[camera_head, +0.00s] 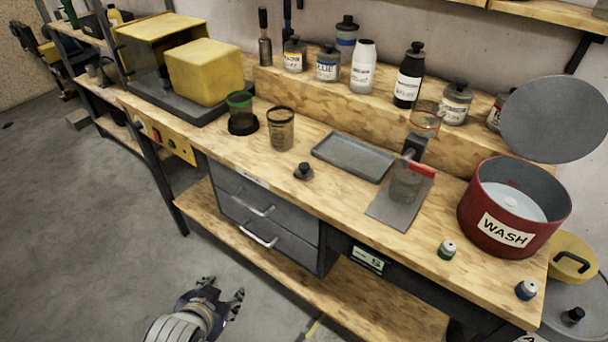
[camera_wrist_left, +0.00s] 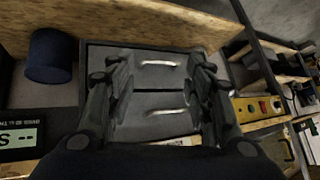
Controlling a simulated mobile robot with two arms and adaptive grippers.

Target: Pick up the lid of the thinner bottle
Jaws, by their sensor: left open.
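A small dark lid with a knob (camera_head: 303,171) lies on the workbench, left of the grey tray. Several bottles stand on the raised back ledge, among them a white bottle (camera_head: 362,68) with no dark knob on top and a black bottle (camera_head: 408,78) with a black stopper. Their labels are too small to tell which one is thinner. My left gripper (camera_head: 224,290) is open and empty, low in front of the bench, below and well apart from the lid. In the left wrist view its open fingers (camera_wrist_left: 158,68) face the grey drawers. My right gripper is not in view.
The workbench (camera_head: 225,148) carries a green-rimmed cup (camera_head: 240,103), a glass cup (camera_head: 281,130), a grey tray (camera_head: 352,157) and a red wash pot (camera_head: 515,212). Grey drawers (camera_head: 265,213) hang under its front edge. The lower shelf (camera_head: 395,312) juts out. Floor at left is clear.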

